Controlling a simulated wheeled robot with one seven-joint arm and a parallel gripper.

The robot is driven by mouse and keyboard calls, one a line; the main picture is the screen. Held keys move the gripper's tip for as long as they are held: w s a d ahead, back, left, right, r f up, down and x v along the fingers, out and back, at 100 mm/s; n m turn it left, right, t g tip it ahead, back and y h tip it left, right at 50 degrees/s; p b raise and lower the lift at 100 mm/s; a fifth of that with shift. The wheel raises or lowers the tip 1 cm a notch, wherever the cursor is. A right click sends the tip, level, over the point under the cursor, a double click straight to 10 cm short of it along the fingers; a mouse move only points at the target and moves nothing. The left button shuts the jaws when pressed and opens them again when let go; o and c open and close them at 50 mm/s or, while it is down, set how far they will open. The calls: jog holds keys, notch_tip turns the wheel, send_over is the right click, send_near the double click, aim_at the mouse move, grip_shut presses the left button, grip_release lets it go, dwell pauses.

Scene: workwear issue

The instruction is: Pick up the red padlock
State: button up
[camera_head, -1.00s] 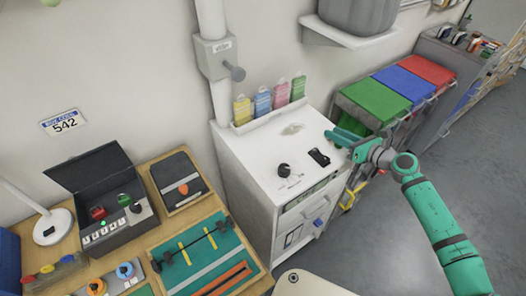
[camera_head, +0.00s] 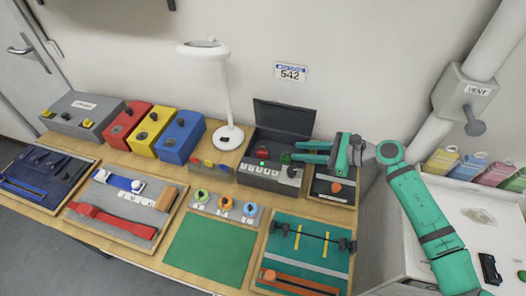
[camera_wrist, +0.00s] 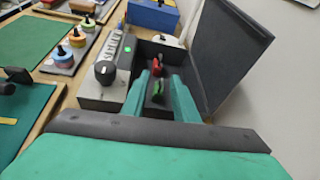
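The red padlock (camera_head: 286,157) is in the open dark case (camera_head: 283,120) on the wooden bench. In the wrist view, a small red body, which looks like the padlock (camera_wrist: 187,75), shows just beyond the fingertips. A small green item (camera_wrist: 158,89) shows nearer, in the gap between the fingers. My gripper (camera_head: 303,151) is over the case's right part, pointing left, with its two fingers apart. In the wrist view my gripper (camera_wrist: 160,80) is open, and I see nothing clamped. The fingers partly hide the case's interior in the head view.
The case's raised lid (camera_wrist: 232,50) stands close beside the fingers. A dark knob (camera_wrist: 105,72) sticks up from its front panel. A lamp (camera_head: 227,135) stands left of the case. A black tray (camera_head: 335,186) lies to its right. The green mat (camera_head: 210,248) is clear.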

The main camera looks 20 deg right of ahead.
send_near(262, 151)
jog(key=shift+w+a+r, duration=0.4)
jog(key=shift+a+r, duration=0.05)
jog(key=shift+a, duration=0.2)
jog(key=x, duration=0.3)
jog(key=shift+w+r, duration=0.2)
jog(key=shift+w, duration=0.1)
jog(key=shift+w+a+f, duration=0.3)
jog(key=shift+w+a, duration=0.15)
grip_shut()
